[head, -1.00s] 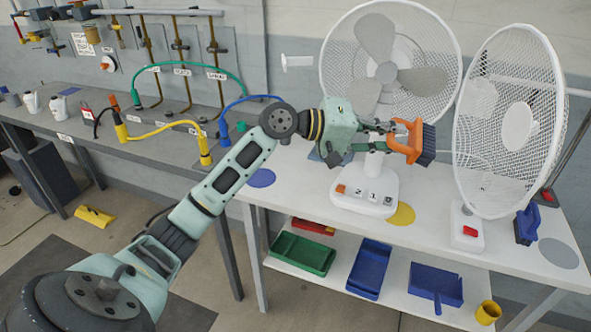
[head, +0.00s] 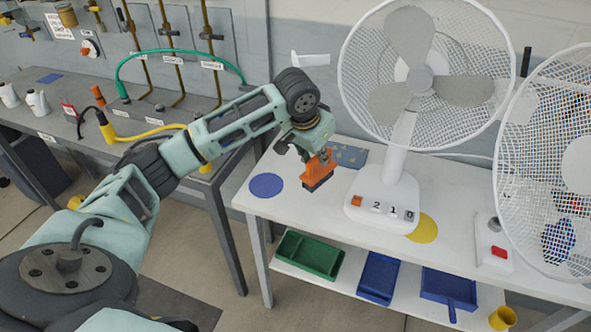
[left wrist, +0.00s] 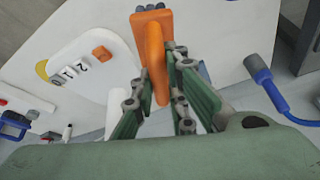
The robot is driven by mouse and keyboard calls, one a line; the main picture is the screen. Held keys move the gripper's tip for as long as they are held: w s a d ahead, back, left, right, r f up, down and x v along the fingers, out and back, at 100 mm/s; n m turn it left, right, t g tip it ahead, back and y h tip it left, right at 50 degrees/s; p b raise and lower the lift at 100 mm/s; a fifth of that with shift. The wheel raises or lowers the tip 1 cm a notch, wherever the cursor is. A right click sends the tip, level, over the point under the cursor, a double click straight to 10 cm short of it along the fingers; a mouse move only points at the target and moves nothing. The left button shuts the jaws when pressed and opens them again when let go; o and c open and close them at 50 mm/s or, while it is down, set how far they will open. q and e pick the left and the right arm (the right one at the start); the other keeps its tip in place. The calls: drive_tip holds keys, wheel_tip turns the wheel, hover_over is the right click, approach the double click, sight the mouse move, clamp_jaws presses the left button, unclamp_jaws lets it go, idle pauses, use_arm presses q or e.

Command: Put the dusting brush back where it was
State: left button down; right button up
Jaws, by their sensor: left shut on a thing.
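The dusting brush (head: 319,175) has an orange handle and dark bristles. My left gripper (head: 312,158) is shut on its handle and holds it bristles down over the white table, between a blue disc (head: 266,186) and the near fan's base. I cannot tell whether the bristles touch the tabletop. In the left wrist view the brush (left wrist: 153,45) lies between the fingers (left wrist: 158,92), with the bristle ends at the top edge. A yellow disc (head: 426,229) lies right of the fan base. My right gripper is not in view.
A white fan (head: 383,208) stands just right of the brush, and a second fan (head: 493,250) further right. Green (head: 308,254) and blue trays (head: 378,278) sit on the lower shelf. The table's front left is clear.

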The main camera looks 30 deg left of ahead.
use_arm(q)
drive_tip(key=a+f, duration=0.2)
drive_tip(key=a+f+p, duration=0.1)
drive_tip(key=a+f, duration=0.1)
drive_tip(key=f, duration=0.1)
drive_tip(key=a+f+p, duration=0.1)
drive_tip(key=a+f, duration=0.1)
drive_tip(key=f, duration=0.1)
drive_tip(key=shift+s+a, duration=0.2)
drive_tip(key=shift+a, duration=0.2)
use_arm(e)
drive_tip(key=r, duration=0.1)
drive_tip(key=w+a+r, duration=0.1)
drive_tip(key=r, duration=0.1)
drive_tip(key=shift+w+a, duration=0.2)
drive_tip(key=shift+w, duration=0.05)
use_arm(q)
drive_tip(key=c, duration=2.1)
unclamp_jaws()
drive_tip(key=o, duration=0.4)
drive_tip(key=shift+c, duration=0.2)
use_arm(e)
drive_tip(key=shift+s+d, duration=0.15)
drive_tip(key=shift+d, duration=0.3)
use_arm(q)
drive_tip(key=shift+r, duration=0.1)
